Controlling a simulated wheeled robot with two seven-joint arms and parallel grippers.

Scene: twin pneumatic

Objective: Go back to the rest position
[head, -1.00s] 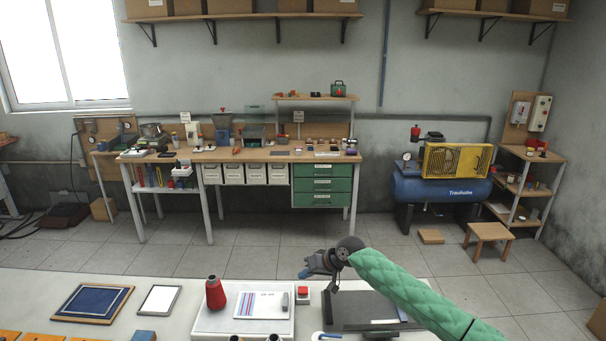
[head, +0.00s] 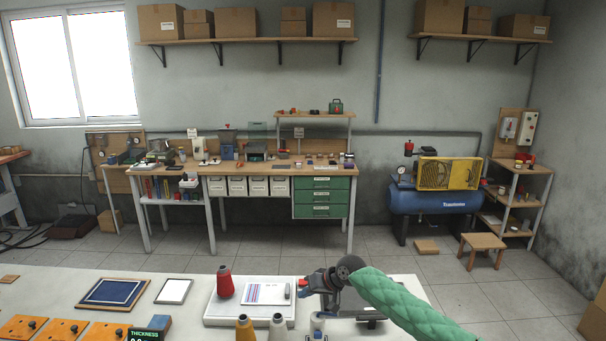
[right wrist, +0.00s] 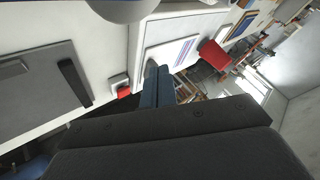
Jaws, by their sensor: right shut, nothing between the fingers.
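My right gripper (head: 304,287) is over the near white table, at the end of an arm with a green sleeve. It is shut and holds nothing. In the right wrist view its blue-grey fingers (right wrist: 156,88) are together, with the table behind them. In the head view it is seen in front of a dark grey plate, which it and the arm partly hide. My left gripper is in neither view now.
The near table (head: 60,285) carries a red cone of thread (head: 225,282), a white card (head: 265,292), a blue framed panel (head: 113,291), orange plates (head: 68,328) and more spools in front. A workbench (head: 270,167) and a blue compressor (head: 440,200) stand beyond open floor.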

